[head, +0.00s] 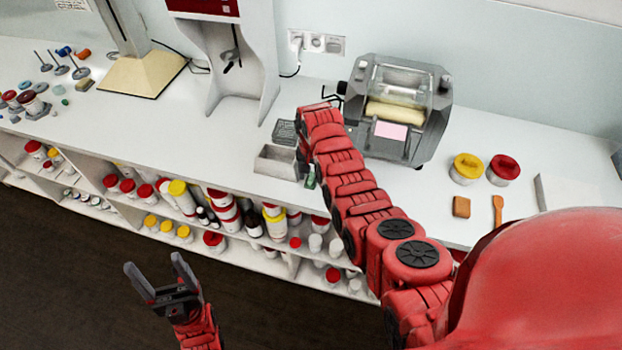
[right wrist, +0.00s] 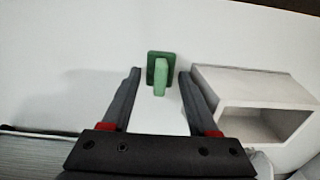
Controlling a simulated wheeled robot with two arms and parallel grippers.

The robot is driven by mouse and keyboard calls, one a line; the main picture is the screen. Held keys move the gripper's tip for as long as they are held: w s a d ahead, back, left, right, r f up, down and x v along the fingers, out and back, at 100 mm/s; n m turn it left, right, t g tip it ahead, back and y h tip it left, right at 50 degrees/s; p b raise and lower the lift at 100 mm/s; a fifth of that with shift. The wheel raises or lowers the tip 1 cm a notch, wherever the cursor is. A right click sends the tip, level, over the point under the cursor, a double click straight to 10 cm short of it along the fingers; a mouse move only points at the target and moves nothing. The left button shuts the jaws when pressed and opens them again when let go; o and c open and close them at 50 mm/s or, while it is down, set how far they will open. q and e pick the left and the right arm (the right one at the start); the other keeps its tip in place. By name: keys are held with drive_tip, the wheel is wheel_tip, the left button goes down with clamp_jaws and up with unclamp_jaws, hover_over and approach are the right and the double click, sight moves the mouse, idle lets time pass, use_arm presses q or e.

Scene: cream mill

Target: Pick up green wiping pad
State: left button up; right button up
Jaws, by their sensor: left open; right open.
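The green wiping pad (right wrist: 158,57) lies on the white counter in the right wrist view, a flat green square with a paler raised grip. A small green piece of it (head: 311,176) shows in the head view, beside the grey box and partly behind my right arm. My right gripper (right wrist: 159,75) is open, one finger on each side of the pad's near end in the picture; I cannot tell whether they touch it. The arm hides this gripper in the head view. My left gripper (head: 153,263) is open and empty over the dark floor, in front of the shelves.
A grey open box (head: 277,162) stands close to the pad; it also shows in the right wrist view (right wrist: 262,90). A grey mill (head: 427,135) stands behind my right arm. Yellow (head: 466,167) and red-topped (head: 503,170) jars stand to the right. Shelves below hold several containers.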

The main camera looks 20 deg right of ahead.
clamp_jaws()
idle(0.4)
